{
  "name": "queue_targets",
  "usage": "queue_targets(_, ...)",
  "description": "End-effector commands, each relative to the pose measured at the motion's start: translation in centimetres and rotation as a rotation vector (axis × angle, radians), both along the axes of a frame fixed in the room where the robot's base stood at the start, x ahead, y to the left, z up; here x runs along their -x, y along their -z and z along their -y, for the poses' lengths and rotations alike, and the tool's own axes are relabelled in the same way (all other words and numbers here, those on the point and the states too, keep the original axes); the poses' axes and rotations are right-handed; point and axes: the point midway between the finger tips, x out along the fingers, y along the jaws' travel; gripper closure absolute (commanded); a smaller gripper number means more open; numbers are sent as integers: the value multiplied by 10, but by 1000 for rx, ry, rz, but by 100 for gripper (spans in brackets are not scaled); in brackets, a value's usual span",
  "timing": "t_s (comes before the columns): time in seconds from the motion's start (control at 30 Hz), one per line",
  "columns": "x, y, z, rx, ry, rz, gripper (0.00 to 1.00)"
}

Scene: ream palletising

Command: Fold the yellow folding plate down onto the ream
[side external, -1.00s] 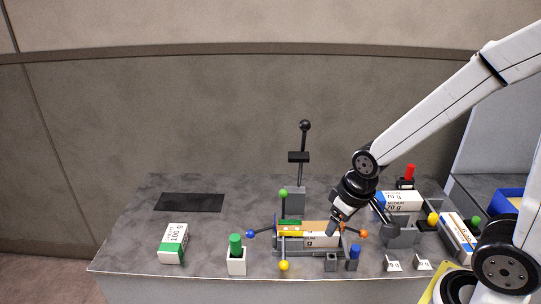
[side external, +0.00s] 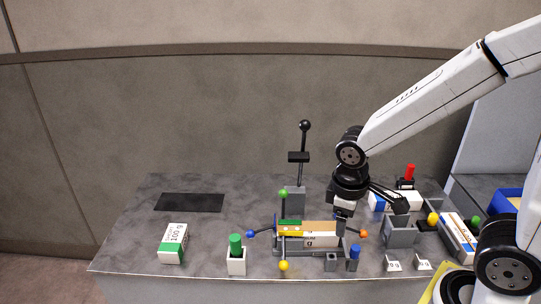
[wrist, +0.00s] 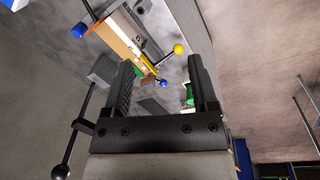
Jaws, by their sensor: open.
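A ream (side external: 318,241) lies in the grey fixture (side external: 290,254) near the middle of the table, with tan and white wrapping. A yellow strip that looks like the yellow folding plate (side external: 291,234) shows along its near side. A lever with a yellow ball (side external: 284,266) stands out toward the front; the ball also shows in the wrist view (wrist: 179,48). I cannot tell the plate's exact angle.
Levers with blue (side external: 250,233), green (side external: 283,194) and orange (side external: 364,233) balls surround the fixture. A tall black-knobbed post (side external: 304,126) stands behind. A dark mat (side external: 189,202) lies empty.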

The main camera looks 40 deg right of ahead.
Motion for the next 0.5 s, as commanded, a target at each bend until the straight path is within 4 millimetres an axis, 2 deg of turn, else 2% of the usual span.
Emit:
queue_targets(0.17,4,9,-1,124,-207,-134,25)
queue_targets(0.3,4,14,1,287,-442,-282,25)
queue_targets(0.5,-11,12,1,574,-781,-491,25)
